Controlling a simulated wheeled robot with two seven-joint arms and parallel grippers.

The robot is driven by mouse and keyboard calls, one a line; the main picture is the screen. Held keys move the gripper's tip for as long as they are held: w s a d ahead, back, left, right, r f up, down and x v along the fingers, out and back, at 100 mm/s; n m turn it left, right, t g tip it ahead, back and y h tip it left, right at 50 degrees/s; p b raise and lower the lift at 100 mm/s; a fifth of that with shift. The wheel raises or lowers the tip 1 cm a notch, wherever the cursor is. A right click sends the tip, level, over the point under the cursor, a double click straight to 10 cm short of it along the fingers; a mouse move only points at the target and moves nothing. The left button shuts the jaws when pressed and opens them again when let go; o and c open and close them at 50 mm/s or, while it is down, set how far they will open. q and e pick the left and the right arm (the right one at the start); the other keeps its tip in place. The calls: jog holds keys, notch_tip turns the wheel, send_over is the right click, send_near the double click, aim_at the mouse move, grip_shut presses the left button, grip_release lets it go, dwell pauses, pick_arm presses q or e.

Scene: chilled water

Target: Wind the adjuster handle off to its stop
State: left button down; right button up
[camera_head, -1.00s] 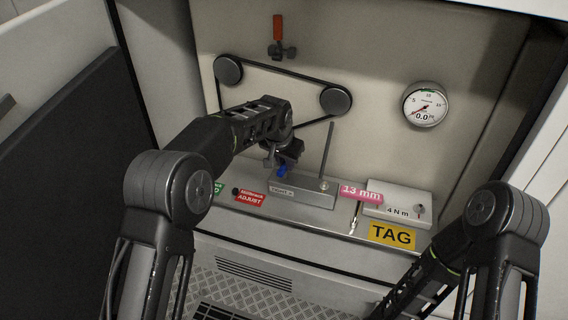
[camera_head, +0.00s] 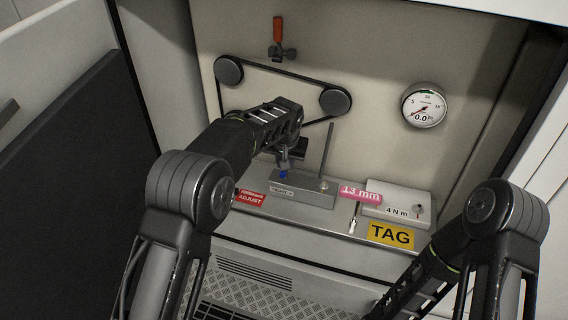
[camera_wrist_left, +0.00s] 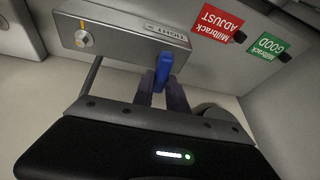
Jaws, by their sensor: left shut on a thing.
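The adjuster handle is a small blue lever (camera_wrist_left: 164,72) on the face of a grey metal block (camera_wrist_left: 110,28) marked TIGHT. In the left wrist view my left gripper (camera_wrist_left: 162,90) is shut on the blue handle, its dark fingers either side of it. In the head view the blue handle (camera_head: 283,175) shows just below my left gripper (camera_head: 284,163), at the left part of the block (camera_head: 310,190). My right arm is low at the right, and its gripper is out of the picture.
A thin rod (camera_head: 327,150) rises from the block. A gauge (camera_head: 424,106), a pink 13 mm tag (camera_head: 360,193), a 4 N m box (camera_head: 398,203) and a yellow TAG card (camera_head: 391,235) are at the right.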

pick_arm(q)
jog(key=shift+w+a+r, duration=0.25)
jog(key=shift+a, duration=0.05)
jog(key=shift+n+y+p, duration=0.3)
jog(key=shift+n, duration=0.7)
jog(key=shift+n+y+p, duration=0.3)
jog(key=shift+n+p, duration=0.1)
jog(key=shift+n, duration=0.4)
